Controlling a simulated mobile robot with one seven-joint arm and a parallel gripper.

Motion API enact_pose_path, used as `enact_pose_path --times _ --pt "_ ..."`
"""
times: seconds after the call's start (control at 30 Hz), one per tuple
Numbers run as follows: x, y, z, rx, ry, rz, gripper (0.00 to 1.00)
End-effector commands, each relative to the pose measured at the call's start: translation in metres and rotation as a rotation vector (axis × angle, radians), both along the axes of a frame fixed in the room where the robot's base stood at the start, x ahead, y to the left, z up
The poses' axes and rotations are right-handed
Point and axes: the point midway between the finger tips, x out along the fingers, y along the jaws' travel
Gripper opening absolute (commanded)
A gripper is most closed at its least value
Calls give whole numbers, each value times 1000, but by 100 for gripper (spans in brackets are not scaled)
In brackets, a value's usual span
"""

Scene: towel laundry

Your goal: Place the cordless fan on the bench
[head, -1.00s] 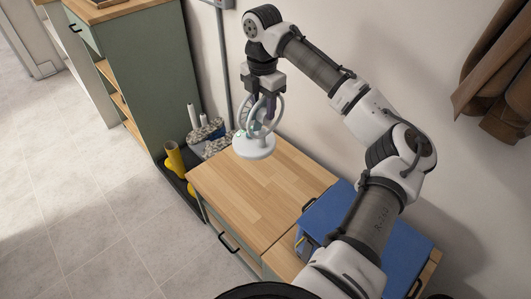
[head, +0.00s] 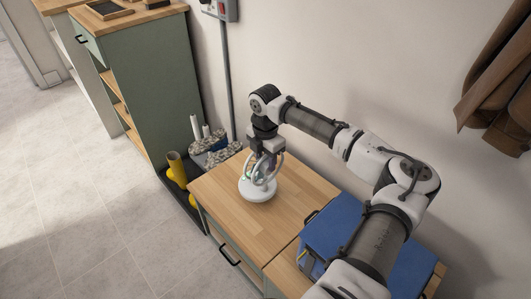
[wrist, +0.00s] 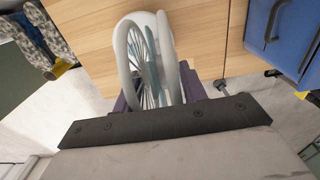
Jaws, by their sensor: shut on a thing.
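The cordless fan (head: 258,189) is white with a round base and a ring-shaped cage. It is upright at the wooden bench top (head: 227,221), in its far left half. Its base looks on or just above the wood; I cannot tell which. My gripper (head: 266,158) is above the fan, pointing down, shut on its upper part. In the wrist view the fan's cage (wrist: 146,60) fills the space between the dark fingers, with the bench wood (wrist: 85,35) behind it.
A blue box (head: 335,232) stands on the bench's right part. Yellow boots (head: 176,168) and patterned footwear (head: 215,150) stand on a dark tray beyond the bench's left end. A green cabinet (head: 135,80) is behind them. Bare wood lies in front of the fan.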

Motion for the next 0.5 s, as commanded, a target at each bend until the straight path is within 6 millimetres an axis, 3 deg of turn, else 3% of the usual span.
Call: enact_pose_path --times 0.3,0.5 --pt "1 1 -35 2 -2 0 0" --pt "1 0 -37 2 -4 0 0"
